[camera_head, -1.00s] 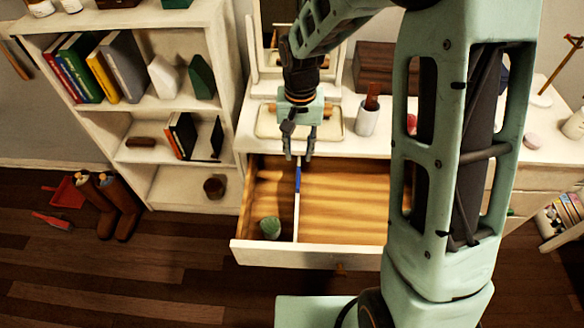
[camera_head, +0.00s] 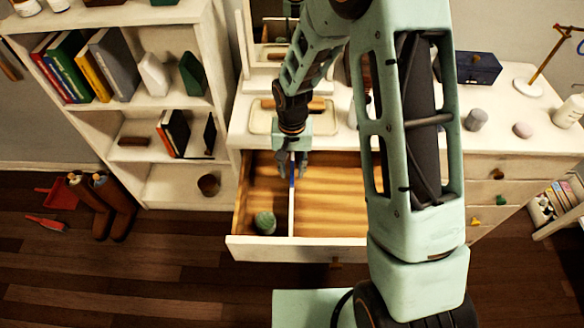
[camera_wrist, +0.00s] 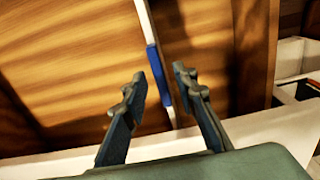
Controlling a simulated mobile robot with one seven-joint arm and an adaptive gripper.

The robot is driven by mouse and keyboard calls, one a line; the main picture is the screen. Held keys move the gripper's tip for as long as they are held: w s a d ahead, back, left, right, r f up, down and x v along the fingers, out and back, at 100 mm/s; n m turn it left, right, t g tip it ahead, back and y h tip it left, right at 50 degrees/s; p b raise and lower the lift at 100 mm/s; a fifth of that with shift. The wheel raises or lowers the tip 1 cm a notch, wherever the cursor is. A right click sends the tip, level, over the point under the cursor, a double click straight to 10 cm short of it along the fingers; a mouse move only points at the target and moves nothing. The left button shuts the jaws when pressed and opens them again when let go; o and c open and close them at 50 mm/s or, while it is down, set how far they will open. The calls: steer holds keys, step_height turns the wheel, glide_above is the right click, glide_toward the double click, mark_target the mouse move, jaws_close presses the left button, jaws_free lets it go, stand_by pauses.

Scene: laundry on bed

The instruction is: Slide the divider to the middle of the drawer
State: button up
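The drawer (camera_head: 245,242) is pulled out of the white dresser. A thin white divider (camera_head: 291,215) with a blue section runs front to back inside it, left of the middle. The left compartment is narrow and the right one wide. My gripper (camera_head: 291,168) is over the rear part of the drawer with its fingers pointing down at the blue section. In the wrist view, the divider's blue section (camera_wrist: 159,78) shows between the two parted fingertips (camera_wrist: 162,78). The left fingertip is very close to it; I cannot tell whether it touches.
A green cylindrical object (camera_head: 265,222) stands in the left compartment, near the drawer front. The right compartment (camera_head: 325,205) is bare where it shows; my arm hides its right end. A tray (camera_head: 262,125) lies on the dresser top behind my gripper. A bookshelf (camera_head: 150,190) stands at left.

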jaws_close()
steer(key=d, duration=1.3)
steer(key=shift+s+b, duration=0.2)
steer(key=shift+b, duration=0.1)
jaws_free()
